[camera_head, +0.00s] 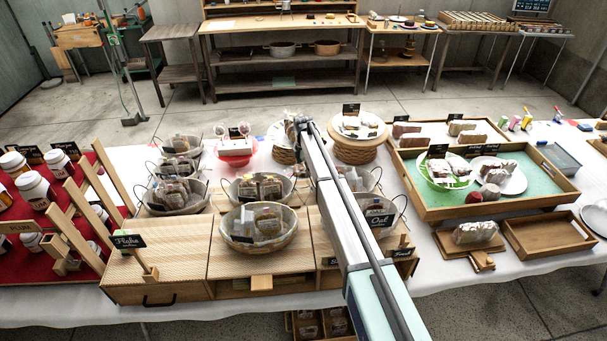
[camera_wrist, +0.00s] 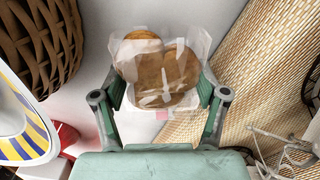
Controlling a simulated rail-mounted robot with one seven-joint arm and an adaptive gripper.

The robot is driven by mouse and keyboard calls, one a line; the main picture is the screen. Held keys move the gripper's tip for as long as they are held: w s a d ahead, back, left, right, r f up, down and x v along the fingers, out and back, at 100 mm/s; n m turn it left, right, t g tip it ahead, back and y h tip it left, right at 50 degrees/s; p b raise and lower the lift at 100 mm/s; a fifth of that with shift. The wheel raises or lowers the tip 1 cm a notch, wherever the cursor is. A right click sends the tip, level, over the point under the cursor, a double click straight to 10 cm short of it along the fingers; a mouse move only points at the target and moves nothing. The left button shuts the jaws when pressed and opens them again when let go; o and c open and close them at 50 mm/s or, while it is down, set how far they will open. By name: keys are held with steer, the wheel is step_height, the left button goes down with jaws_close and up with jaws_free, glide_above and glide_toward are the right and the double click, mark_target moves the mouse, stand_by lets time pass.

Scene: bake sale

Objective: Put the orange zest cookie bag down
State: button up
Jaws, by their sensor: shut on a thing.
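The cookie bag (camera_wrist: 160,62) is a clear wrapper with round brown cookies inside; I take it to be the orange zest cookie bag, though no label is readable. My gripper (camera_wrist: 162,92) is shut on it, a finger at each side, in the wrist view. Below the bag lies white tablecloth (camera_wrist: 140,18), with a woven tan surface (camera_wrist: 245,65) to its right. I cannot tell whether the bag touches anything beneath. In the head view my arm reaches over the table, and the gripper and held bag cannot be made out clearly behind it.
A dark woven basket (camera_wrist: 40,45) is at the wrist view's upper left, with a yellow-and-blue striped thing (camera_wrist: 22,130) below. In the head view, baskets of wrapped goods (camera_head: 258,242) crowd the middle. A basket stand (camera_head: 357,150) is right of my arm; an empty wooden tray (camera_head: 548,249) lies front right.

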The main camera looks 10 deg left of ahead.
mark_target(303, 167)
steer(key=shift+f+p, duration=0.6)
steer(key=shift+f, duration=1.3)
steer(key=shift+f, duration=0.15)
steer(key=o, duration=0.8)
step_height(303, 167, up, 11)
steer(key=b, duration=0.4)
steer(key=shift+b, duration=0.3)
steer(key=shift+r, duration=0.45)
steer(key=shift+c, duration=1.2)
steer(key=shift+r, duration=0.25)
